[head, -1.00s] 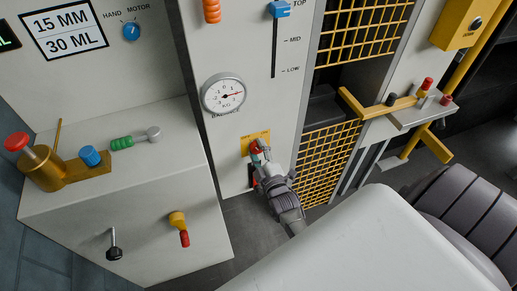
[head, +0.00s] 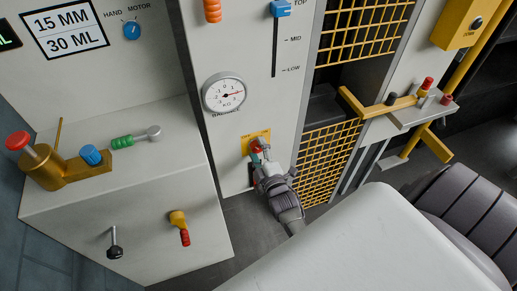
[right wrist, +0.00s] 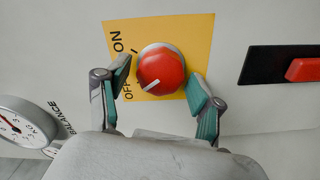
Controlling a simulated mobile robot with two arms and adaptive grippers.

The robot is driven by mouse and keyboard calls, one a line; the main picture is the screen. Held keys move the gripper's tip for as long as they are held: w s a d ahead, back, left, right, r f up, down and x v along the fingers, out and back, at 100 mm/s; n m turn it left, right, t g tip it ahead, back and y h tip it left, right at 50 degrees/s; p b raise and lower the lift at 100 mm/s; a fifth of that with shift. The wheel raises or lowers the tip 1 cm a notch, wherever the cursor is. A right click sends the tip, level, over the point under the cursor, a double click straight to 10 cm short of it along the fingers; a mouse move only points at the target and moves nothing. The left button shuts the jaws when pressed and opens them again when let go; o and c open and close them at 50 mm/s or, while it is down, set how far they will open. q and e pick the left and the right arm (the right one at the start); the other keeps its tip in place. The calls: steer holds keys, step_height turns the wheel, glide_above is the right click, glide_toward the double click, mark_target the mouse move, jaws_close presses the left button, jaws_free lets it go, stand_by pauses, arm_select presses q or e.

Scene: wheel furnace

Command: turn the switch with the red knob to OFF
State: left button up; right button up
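The red knob (right wrist: 160,70) sits on a yellow plate (right wrist: 195,35) marked ON and OFF. Its white mark lies at the lower left, on the side toward OFF. The plate (head: 246,139) also shows low on the pale panel in the head view, where the gripper partly hides the knob. My right gripper (right wrist: 160,78) is open, with one finger on each side of the knob. Small gaps show between the fingers and the knob, so it does not look gripped. My left gripper is not in view.
A round balance gauge (head: 225,93) is above the plate. A black plate with a red switch (right wrist: 302,70) is beside it in the wrist view. A yellow mesh guard (head: 325,160) stands right of my gripper, and a pale cabinet (head: 75,230) with handles stands left.

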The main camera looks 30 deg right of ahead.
steer(key=shift+s, duration=0.15)
steer(key=v, duration=0.7)
steer(key=shift+s+a, duration=0.1)
stand_by(0.5)
